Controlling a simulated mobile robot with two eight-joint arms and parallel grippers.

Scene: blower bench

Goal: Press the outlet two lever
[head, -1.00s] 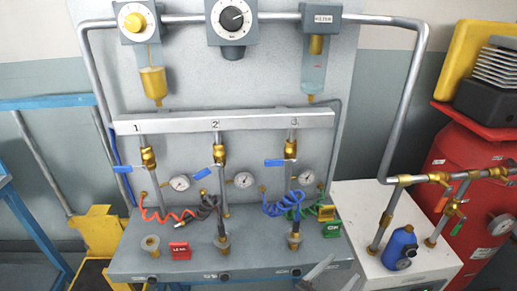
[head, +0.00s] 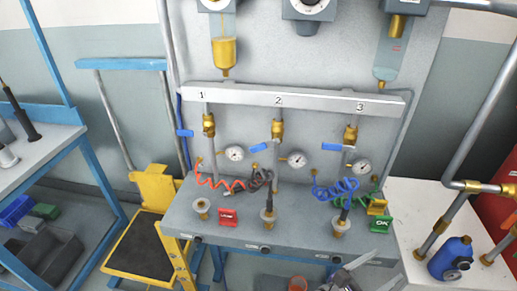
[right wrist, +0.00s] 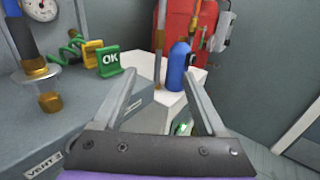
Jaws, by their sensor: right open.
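Outlet two's lever (head: 259,148) is a small blue handle beside the brass valve (head: 277,129) under the number 2 on the grey rail (head: 240,93). It sticks out to the left, slightly tilted. Similar blue levers show at outlet one (head: 185,133) and outlet three (head: 329,148). My right gripper (head: 393,265) is at the lower right, in front of the bench edge, well below and right of outlet two's lever. In the right wrist view, its fingers (right wrist: 163,75) are apart with nothing between them; the lever is not seen there. My left gripper is not in view.
The grey bench (head: 230,235) carries coiled hoses, a red tag (head: 229,214) and a green OK tag (head: 381,225). Gauges (head: 297,159) sit beside the valves. A blue bottle (head: 451,259) stands on a white cabinet at right. A yellow step stool (head: 140,245) is at left.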

